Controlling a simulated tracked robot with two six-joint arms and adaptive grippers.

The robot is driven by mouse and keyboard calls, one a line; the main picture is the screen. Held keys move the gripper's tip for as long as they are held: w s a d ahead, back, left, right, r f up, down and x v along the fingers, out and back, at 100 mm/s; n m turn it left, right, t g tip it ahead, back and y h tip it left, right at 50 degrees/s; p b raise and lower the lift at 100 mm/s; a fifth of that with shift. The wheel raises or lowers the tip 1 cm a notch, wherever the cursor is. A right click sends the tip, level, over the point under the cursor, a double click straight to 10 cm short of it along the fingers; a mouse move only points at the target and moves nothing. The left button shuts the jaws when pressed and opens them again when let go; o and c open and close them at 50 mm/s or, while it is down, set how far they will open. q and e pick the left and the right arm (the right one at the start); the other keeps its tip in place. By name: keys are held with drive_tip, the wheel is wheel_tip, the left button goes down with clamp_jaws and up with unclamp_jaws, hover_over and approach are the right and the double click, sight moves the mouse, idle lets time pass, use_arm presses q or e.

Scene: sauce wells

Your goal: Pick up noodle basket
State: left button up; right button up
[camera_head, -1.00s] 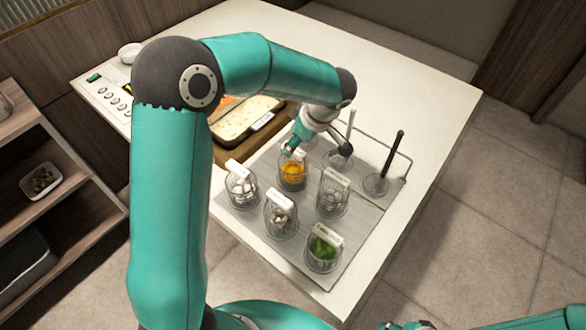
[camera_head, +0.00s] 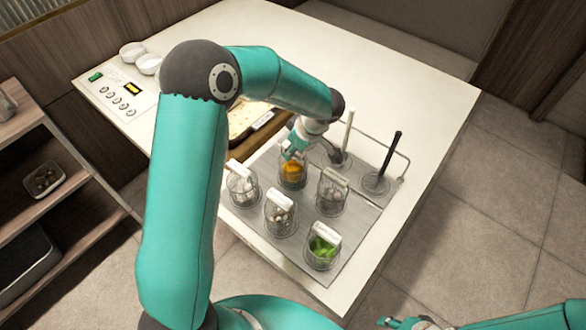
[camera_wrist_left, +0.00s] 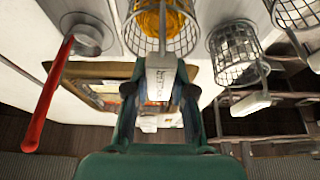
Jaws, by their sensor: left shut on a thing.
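The noodle basket (camera_head: 292,176), a wire basket with yellow-orange contents, sits in the back middle of the basket group. It also shows at the top of the left wrist view (camera_wrist_left: 158,28). My left gripper (camera_head: 294,150) is over it from behind and covers most of its handle in the head view. In the left wrist view the left fingers (camera_wrist_left: 160,88) are shut on its white handle (camera_wrist_left: 161,75). The basket looks upright in its well, and I cannot see any lift. My right gripper (camera_head: 408,322) is at the bottom edge, partly cut off, its jaws unclear.
Other wire baskets stand close by: white contents (camera_head: 242,188) left, another (camera_head: 280,216) in front, one (camera_head: 332,192) right, and greens (camera_head: 322,248). Ladles (camera_head: 391,152) and a wire rail (camera_head: 405,160) stand at the right. The counter's far right (camera_head: 420,90) is clear.

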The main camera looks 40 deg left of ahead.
use_arm(q)
drive_tip(key=shift+r, duration=0.1)
clamp_jaws()
drive_tip(key=shift+w+r, duration=0.1)
drive_tip(key=shift+r, duration=0.65)
wheel_tip(320, 180, up, 18)
drive_tip(key=b, duration=0.1)
drive_tip(key=shift+r+b, duration=0.2)
drive_tip(key=shift+b, duration=0.15)
